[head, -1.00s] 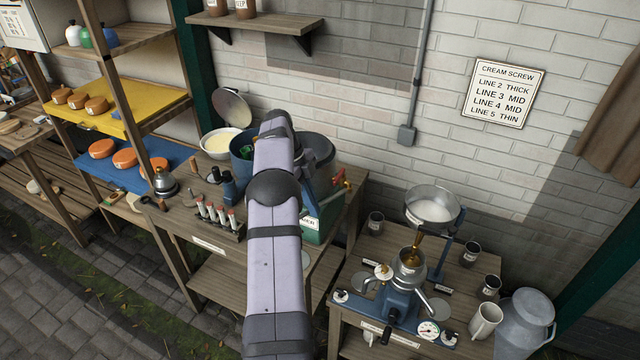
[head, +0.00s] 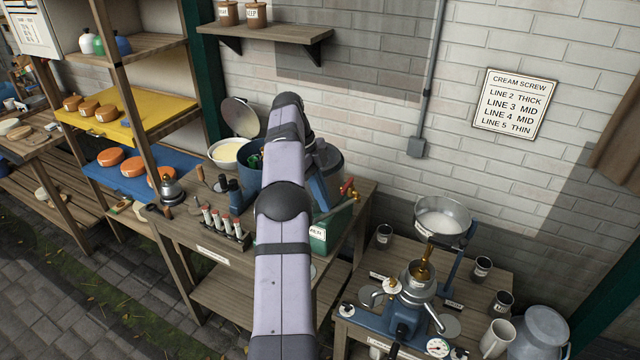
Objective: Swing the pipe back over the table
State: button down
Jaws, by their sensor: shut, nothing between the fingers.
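My arm (head: 283,240) rises through the middle of the head view and bends over the left worktable (head: 180,225). My gripper is hidden behind the arm. A blue tub (head: 248,177) and a grey tub (head: 329,163) stand partly behind the arm. On the right-hand table (head: 475,262) stands a blue cream separator (head: 402,318) with silver spouts (head: 434,312), under a metal bowl (head: 443,219) of white liquid with a brass tap (head: 425,244). I cannot tell which part is the task's pipe. A thin grey conduit (head: 431,75) runs down the wall.
A green box (head: 322,238) sits at the left table's right end. A rack of red-topped tubes (head: 225,228) stands at its front. A white mug (head: 496,338) and a large metal can (head: 541,330) are at the lower right. Shelves with orange cheeses (head: 110,157) stand left.

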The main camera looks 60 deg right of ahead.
jog(key=shift+d+p+v, duration=0.15)
jog(key=shift+p+v, duration=0.9)
jog(key=shift+p, duration=0.05)
jog(key=shift+d+p+v, duration=0.2)
jog(key=shift+p+v, duration=0.85)
jog(key=shift+p, duration=0.05)
jog(key=w+a+n+t+h+b, duration=0.1)
jog(key=w+a+n, duration=0.95)
jog(key=w, duration=0.25)
jog(key=w+a+f+n+t+b, duration=0.1)
jog(key=w+a+f+n, duration=0.15)
jog(key=a+n, duration=0.85)
jog(key=s+a+f+n+t+b, duration=0.1)
jog(key=a+n, duration=0.2)
jog(key=a, duration=0.6)
jog(key=s+a+f+n, duration=0.2)
jog(key=a, duration=0.7)
jog(key=s+a+f+n+t+y+b, duration=0.1)
jog(key=s+a+f+n, duration=0.5)
jog(key=s+a+n, duration=0.3)
jog(key=s+a, duration=0.2)
jog(key=shift+s, duration=0.35)
